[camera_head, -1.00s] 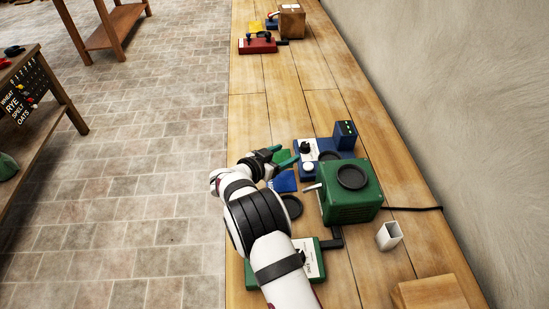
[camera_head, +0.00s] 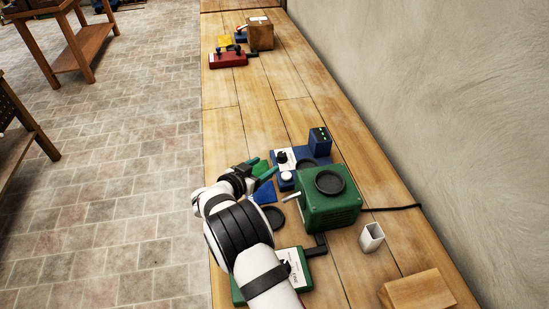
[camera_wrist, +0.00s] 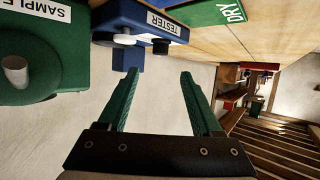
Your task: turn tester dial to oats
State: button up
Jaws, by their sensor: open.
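The tester is a blue unit (camera_head: 321,143) with a white plate and a black dial (camera_head: 282,156) in the head view. A white round button (camera_head: 287,177) sits near the dial. In the wrist view the tester (camera_wrist: 160,30) shows at the top, its label upside down, with the black dial (camera_wrist: 161,47) and a white disc (camera_wrist: 124,39). My gripper (camera_head: 266,167) is open and empty, just left of the dial and apart from it. In the wrist view its green fingers (camera_wrist: 160,75) point toward the tester. The dial's setting is too small to read.
A green machine (camera_head: 328,212) with a black round top stands close in front of the tester. A white cup (camera_head: 371,237) and a wooden block (camera_head: 417,290) are nearer. A green DRY plate (camera_wrist: 222,12) lies beside the tester. A red unit (camera_head: 228,60) stands far along the bench.

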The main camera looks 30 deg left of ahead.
aim_at(281, 155)
jog(key=x, duration=1)
jog(key=shift+f, duration=0.1)
grip_shut()
